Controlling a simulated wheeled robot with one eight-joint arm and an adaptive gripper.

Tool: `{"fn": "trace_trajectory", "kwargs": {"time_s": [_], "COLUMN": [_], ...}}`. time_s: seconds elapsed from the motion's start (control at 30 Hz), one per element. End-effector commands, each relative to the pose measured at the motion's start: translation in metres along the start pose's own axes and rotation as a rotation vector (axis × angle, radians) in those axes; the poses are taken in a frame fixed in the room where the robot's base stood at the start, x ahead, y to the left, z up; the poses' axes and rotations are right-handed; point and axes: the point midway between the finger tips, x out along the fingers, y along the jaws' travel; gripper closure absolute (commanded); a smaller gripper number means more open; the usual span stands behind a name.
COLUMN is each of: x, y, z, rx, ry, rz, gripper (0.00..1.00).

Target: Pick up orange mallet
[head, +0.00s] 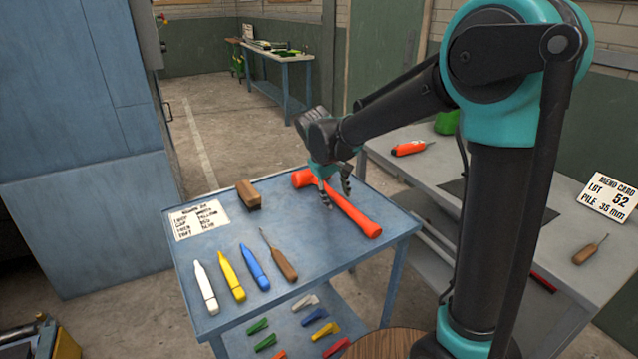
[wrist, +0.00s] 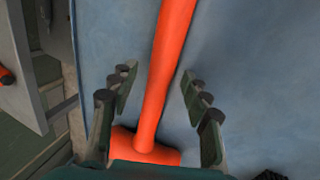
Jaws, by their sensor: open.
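The orange mallet (head: 352,214) lies flat on the blue table (head: 230,312), its head toward the back and its handle running toward the front right. My gripper (head: 336,196) is over the mallet near the head end, fingers pointing down. In the wrist view the mallet's handle (wrist: 165,70) runs between the two open fingers of my gripper (wrist: 158,105), with its head at the bottom of the picture. A gap shows on each side of the handle. The head is partly hidden by my gripper. I cannot tell how far the fingertips are above the tabletop.
A brown block (head: 248,195), a printed card (head: 199,220), white, yellow and blue markers (head: 255,268) and a wooden-handled awl (head: 280,258) lie left of the mallet. Coloured clips (head: 320,330) lie on the lower shelf. A grey bench (head: 400,185) stands at the right.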

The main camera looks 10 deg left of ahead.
Motion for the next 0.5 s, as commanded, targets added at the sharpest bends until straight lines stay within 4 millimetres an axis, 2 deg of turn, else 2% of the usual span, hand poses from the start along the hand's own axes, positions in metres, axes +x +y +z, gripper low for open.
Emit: {"fn": "trace_trajectory", "kwargs": {"time_s": [0.13,0.5], "x": [-0.0002,-0.0004], "y": [0.0000,0.0000], "z": [-0.0001,0.0000], "rx": [0.000,0.000], "ry": [0.000,0.000], "rz": [0.000,0.000], "gripper": [0.52,0.98]}}
